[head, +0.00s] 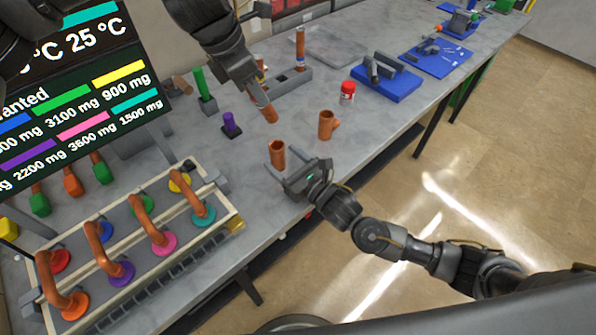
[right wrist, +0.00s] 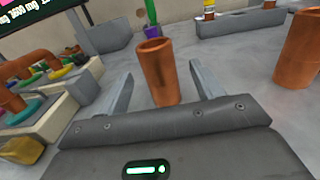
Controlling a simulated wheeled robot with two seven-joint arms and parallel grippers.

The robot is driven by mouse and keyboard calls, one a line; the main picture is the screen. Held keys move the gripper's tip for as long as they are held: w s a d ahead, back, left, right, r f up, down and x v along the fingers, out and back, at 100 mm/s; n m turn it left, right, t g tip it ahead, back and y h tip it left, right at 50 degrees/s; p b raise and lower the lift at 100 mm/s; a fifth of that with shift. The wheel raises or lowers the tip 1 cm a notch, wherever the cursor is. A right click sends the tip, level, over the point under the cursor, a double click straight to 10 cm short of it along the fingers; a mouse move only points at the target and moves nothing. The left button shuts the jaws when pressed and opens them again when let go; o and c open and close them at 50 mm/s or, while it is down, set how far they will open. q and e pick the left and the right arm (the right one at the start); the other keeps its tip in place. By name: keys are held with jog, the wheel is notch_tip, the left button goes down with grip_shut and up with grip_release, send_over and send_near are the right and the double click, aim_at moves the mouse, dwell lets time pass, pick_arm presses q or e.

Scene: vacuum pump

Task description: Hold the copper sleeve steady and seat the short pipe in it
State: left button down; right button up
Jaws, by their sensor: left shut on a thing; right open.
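The copper sleeve (head: 277,153) stands upright on the grey table near its front edge. My right gripper (head: 283,159) is open, with one finger on each side of the sleeve. In the right wrist view the sleeve (right wrist: 159,75) stands between the two fingers, with visible gaps on both sides. My left gripper (head: 258,98) is shut on the short copper pipe (head: 268,113), which hangs tilted from it above the table, behind and left of the sleeve. The upper part of the pipe is hidden by the gripper.
A purple piece (head: 231,126) in a dark base, a grey rack (head: 288,84) and a red-lidded jar (head: 347,91) stand behind. A tray with bent copper pipes (head: 235,215) fills the left front. A blue mat (head: 396,88) lies at right.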

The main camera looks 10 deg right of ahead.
aim_at(277, 148)
jog(key=shift+x, duration=1.45)
